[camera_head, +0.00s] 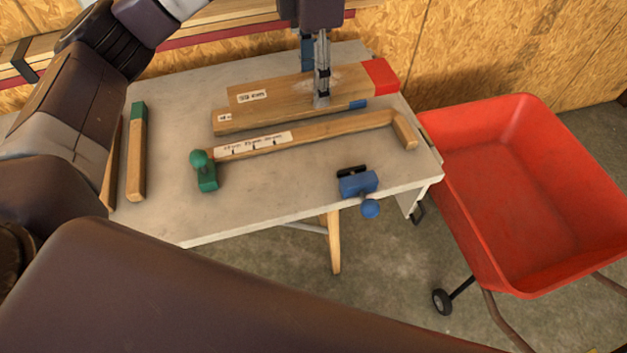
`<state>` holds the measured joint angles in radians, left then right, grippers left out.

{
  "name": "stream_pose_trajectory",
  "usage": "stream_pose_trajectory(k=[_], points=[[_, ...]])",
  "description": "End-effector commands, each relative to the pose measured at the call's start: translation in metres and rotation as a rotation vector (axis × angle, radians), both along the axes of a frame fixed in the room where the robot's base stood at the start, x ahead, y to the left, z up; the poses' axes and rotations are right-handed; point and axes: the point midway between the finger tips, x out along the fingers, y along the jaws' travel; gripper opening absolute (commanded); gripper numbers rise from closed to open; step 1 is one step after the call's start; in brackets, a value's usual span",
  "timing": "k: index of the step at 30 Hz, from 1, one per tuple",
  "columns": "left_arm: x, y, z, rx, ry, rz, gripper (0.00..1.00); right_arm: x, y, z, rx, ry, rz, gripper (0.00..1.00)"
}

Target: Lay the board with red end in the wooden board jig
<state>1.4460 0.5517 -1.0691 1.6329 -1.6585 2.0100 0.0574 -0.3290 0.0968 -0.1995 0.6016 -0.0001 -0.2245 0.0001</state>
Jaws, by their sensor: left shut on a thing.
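My left gripper (321,100) comes down from the top of the head view and is shut on the board with red end (285,92). The board's red end (381,76) points right, and a white label shows near its left end. The wooden board jig (315,132) lies in front on the table, with a marked white strip on its rail and a stop block (404,131) at its right end. The held board is behind the jig rail, apart from it. Whether it touches the table cannot be told. My right gripper is not in view.
A board with blue end (270,115) lies between the held board and the jig. A green-ended board (137,155) lies at left. A red wheelbarrow (530,190) stands right of the grey table (270,205).

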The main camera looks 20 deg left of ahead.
Motion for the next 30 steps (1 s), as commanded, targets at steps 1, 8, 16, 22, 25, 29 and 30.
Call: stream_pose_trajectory(k=[1, 8, 16, 22, 25, 29, 30], points=[[-0.001, -0.002, -0.003, -0.001, 0.001, 0.000, 0.22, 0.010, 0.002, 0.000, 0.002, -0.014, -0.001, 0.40], [-0.003, -0.002, -0.046, 0.000, 0.009, 0.001, 0.22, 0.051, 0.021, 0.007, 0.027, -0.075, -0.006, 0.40], [-0.002, -0.002, -0.115, 0.001, 0.006, 0.001, 0.22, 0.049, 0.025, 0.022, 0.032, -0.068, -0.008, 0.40], [-0.001, -0.002, -0.150, 0.000, 0.004, 0.001, 0.22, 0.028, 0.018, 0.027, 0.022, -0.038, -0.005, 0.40], [0.000, -0.002, -0.156, 0.000, 0.000, 0.000, 0.22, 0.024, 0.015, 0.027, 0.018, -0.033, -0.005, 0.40], [-0.001, -0.002, -0.167, 0.001, 0.004, 0.001, 0.22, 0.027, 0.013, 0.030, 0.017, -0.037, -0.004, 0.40], [-0.001, -0.002, -0.172, 0.001, 0.004, 0.001, 0.22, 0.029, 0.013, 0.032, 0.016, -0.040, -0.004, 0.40]])
